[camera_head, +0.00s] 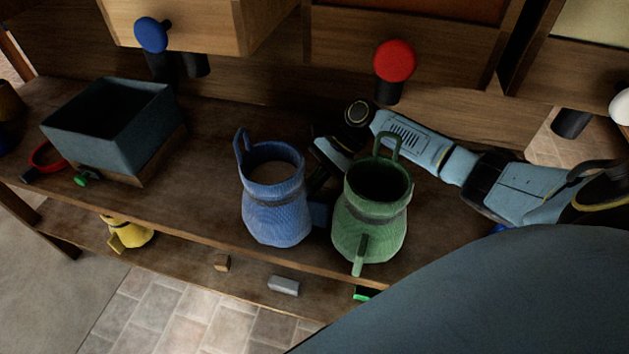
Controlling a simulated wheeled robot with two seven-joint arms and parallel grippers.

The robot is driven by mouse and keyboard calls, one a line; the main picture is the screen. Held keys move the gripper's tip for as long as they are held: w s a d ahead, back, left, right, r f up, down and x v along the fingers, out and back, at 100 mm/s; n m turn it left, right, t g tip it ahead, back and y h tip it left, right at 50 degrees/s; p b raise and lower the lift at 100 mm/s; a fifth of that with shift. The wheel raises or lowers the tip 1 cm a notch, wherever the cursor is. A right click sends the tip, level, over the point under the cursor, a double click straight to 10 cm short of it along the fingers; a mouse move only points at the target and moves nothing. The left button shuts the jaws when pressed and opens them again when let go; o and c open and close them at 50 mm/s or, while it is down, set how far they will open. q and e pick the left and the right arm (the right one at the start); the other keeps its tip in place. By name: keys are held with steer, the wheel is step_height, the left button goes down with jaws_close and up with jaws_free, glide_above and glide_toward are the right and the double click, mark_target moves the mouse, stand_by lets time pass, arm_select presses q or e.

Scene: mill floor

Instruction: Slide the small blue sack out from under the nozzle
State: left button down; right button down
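The blue sack (275,212) stands upright on the wooden bench, open at the top, with pale contents inside. It has an upright loop at its back left and a blue tab (318,214) on its right side. A green sack (368,225) stands close to its right; its inside looks dark. A dark nozzle (388,93) under a red knob hangs behind them, above the bench. My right gripper (322,172) reaches in from the right behind the green sack, its tips near the gap between the sacks. The green sack partly hides it. My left gripper is out of view.
A grey open box (110,135) stands at the bench's left. A blue knob (151,35) with dark nozzles is at upper left, a white knob (620,108) at far right. A yellow sack (130,233) and small blocks lie lower down.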

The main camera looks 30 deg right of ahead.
steer(key=p+v, duration=0.1)
steer(key=v, duration=1.1)
